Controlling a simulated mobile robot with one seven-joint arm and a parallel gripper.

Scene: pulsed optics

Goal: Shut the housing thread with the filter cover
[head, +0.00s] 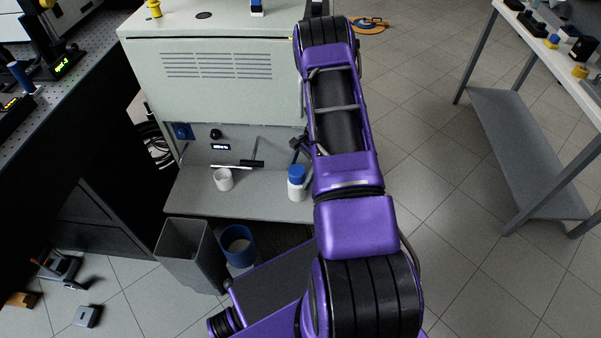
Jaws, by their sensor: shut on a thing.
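A white cylindrical housing (297,190) stands upright on the grey shelf of the white cabinet, just left of my arm. A blue filter cover (296,172) is at its top. My gripper (297,158) is small and partly hidden by my purple arm. It is shut on the blue cover from above. The housing thread is hidden, and I cannot tell whether the cover is seated on it or just above it.
A white open cup (223,180) and a black-handled tool (240,163) are on the shelf (245,205) to the left. A grey bin (188,255) and a blue bucket (238,245) stand below.

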